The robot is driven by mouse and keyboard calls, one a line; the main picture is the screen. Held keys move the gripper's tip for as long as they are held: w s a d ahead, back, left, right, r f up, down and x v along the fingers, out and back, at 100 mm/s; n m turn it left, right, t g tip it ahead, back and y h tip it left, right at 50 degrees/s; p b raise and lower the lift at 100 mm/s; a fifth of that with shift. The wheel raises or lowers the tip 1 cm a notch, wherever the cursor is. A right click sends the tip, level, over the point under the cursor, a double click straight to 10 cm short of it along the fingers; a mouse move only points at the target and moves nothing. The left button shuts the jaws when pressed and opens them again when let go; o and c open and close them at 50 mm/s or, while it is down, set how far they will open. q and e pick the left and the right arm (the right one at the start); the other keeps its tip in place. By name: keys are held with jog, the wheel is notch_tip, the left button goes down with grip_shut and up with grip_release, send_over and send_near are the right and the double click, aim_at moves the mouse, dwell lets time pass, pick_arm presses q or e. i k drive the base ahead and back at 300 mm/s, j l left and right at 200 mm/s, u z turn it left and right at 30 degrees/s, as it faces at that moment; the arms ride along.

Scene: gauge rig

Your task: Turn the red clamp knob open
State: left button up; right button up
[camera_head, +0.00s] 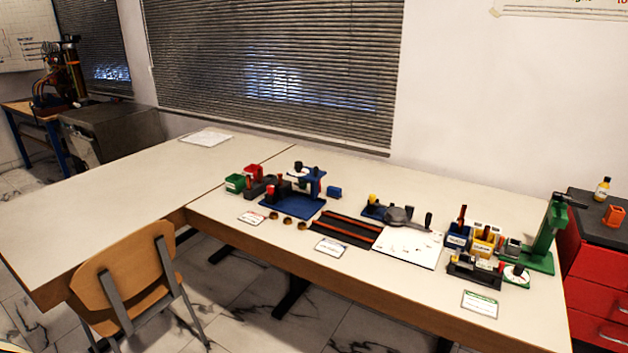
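No gripper of mine is in view. I cannot single out the red clamp knob for certain, as the parts are small. A small red upright part (272,190) stands by the blue rig (292,207) on the left half of the bench. A small red piece (501,267) shows at the black fixture (474,272) at the right front. A green stand (551,232) with a dark horizontal part on top is at the bench's right end. Whether any knob is open or shut cannot be told.
The long bench (215,205) also bears green and red bins, a black rail tray (345,231), a white sheet (408,250), and blue and yellow bins (483,240). A chair (125,280) stands at the left front. A red drawer cabinet (597,270) adjoins the right end.

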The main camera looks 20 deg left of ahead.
aim_at(270, 187)
jog(key=j+z, duration=0.3)
jog(key=j, duration=0.25)
jog(key=i+j+z, duration=0.1)
jog(key=j+z, duration=0.15)
jog(key=j, duration=0.3)
jog(key=j+z, duration=0.15)
jog(key=j, duration=0.95)
jog(key=k, duration=0.05)
